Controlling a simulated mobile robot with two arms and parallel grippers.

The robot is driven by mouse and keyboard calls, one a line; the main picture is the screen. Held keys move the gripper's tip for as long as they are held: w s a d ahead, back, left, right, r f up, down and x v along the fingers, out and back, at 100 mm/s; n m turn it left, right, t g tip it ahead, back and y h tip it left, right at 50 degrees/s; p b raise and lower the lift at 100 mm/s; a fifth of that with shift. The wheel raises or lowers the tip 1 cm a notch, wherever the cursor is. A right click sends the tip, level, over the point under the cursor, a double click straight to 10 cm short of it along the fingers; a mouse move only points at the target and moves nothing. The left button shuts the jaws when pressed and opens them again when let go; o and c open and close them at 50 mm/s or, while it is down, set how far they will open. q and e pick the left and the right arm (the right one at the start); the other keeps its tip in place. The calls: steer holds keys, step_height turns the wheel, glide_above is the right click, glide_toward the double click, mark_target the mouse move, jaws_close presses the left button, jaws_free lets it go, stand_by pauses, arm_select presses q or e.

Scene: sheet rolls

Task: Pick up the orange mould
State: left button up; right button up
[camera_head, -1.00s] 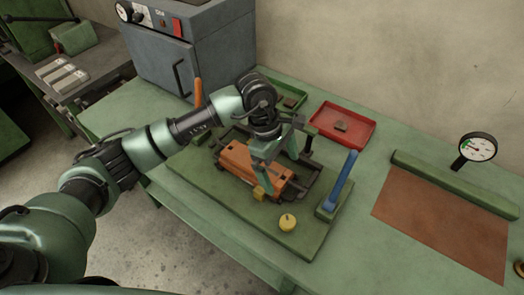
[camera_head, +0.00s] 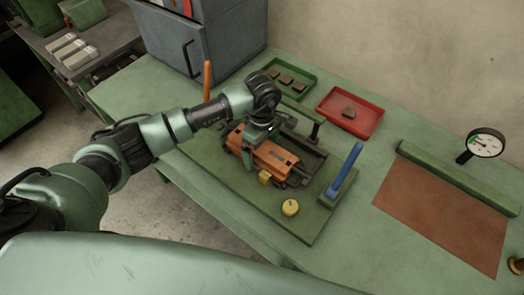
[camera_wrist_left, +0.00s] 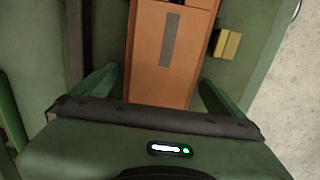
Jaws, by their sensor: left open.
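The orange mould (camera_head: 270,155) lies on a green base board (camera_head: 297,222) on the bench, against a dark tray-like fixture (camera_head: 308,160). My right gripper is in no view.
An orange handle (camera_head: 207,80) rises behind my arm. A red tray (camera_head: 368,127) and a green tray (camera_head: 307,88) lie behind. A gauge (camera_head: 484,146) stands at right, by a brown sheet (camera_head: 430,222).

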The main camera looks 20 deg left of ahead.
arm_select(q)
steer(key=c, duration=2)
steer(key=shift+w+r, duration=0.2)
steer(key=shift+w, duration=0.1)
steer(key=shift+c, duration=0.2)
